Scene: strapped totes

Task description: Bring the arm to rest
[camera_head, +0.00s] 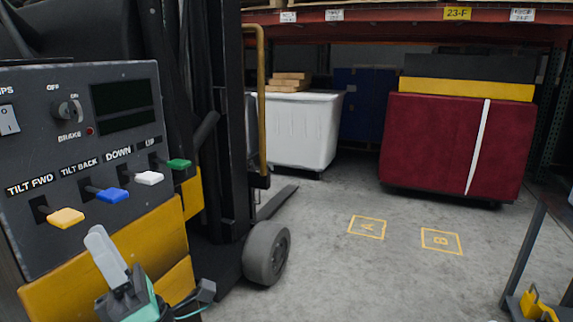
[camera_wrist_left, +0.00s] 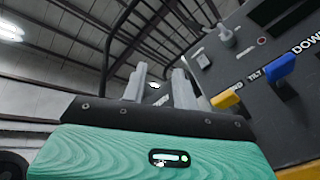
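My left gripper (camera_head: 104,252) is at the lower left of the head view, in front of and below the control panel (camera_head: 125,104). In the left wrist view its two grey fingers (camera_wrist_left: 160,86) stand apart with nothing between them. It is open and clear of the levers. The yellow lever (camera_head: 66,217) is the closest one, up and to the left of it in the head view; it also shows right of the fingers in the left wrist view (camera_wrist_left: 224,98). My right gripper is not in view.
The blue (camera_head: 112,195), white (camera_head: 149,178) and green (camera_head: 179,163) levers continue rightward along the panel. A forklift wheel (camera_head: 266,252) stands beyond. A white tote (camera_head: 300,128) and a strapped dark red tote (camera_head: 430,145) stand at the back. The floor around markings A (camera_head: 367,227) and B (camera_head: 441,241) is clear.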

